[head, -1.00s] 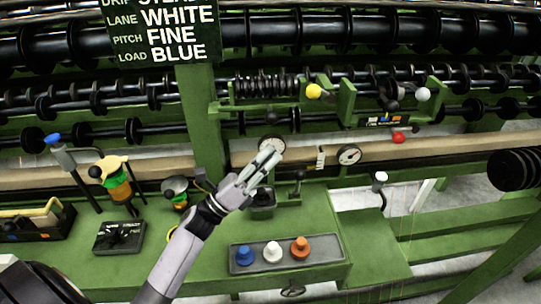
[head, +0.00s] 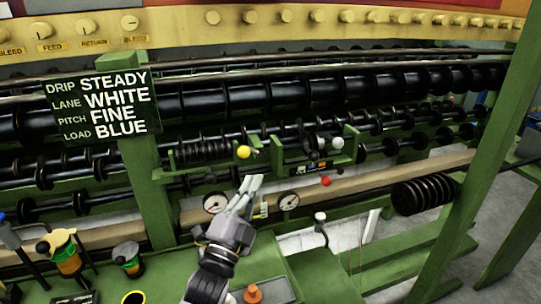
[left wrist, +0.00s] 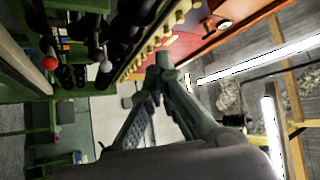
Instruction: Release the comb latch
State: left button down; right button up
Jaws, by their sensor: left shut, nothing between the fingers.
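My left gripper (head: 250,184) is shut and empty, its pale fingers pointing up and away in front of the green frame. It also shows in the left wrist view (left wrist: 165,62), fingertips together. Just above it in the head view is a yellow ball knob (head: 243,152) beside a black coil (head: 205,150). To the right are a white ball knob (head: 338,143) and a red ball knob (head: 326,181) on a green bracket; the red one also shows in the left wrist view (left wrist: 49,63). No contact with a knob is clear. Which part is the comb latch I cannot tell.
A sign (head: 103,105) reads STEADY, WHITE, FINE, BLUE. Two dial gauges (head: 288,200) sit by the fingers. Oil cans (head: 66,255) stand at left.

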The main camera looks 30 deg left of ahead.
pick_arm(q)
jog(key=p+x, duration=0.4)
jog(key=x, duration=0.7)
jog(key=a+f, duration=0.1)
jog(key=s+a+f, duration=0.1)
jog(key=a+p, duration=0.1)
jog(key=shift+s+a+f, duration=0.15)
jog(key=shift+s+f, duration=0.2)
jog(key=shift+f, duration=0.05)
pick_arm(e)
jog(key=r, duration=0.3)
jog(key=w+a+r, duration=0.1)
jog(key=r, duration=0.1)
jog(key=shift+w+r, duration=0.1)
pick_arm(q)
jog(key=shift+f+n+b, duration=0.2)
jog(key=shift+n+b, duration=0.2)
jog(key=shift+b, duration=0.3)
pick_arm(e)
jog(key=shift+a+f, duration=0.25)
jog(key=shift+f, duration=0.5)
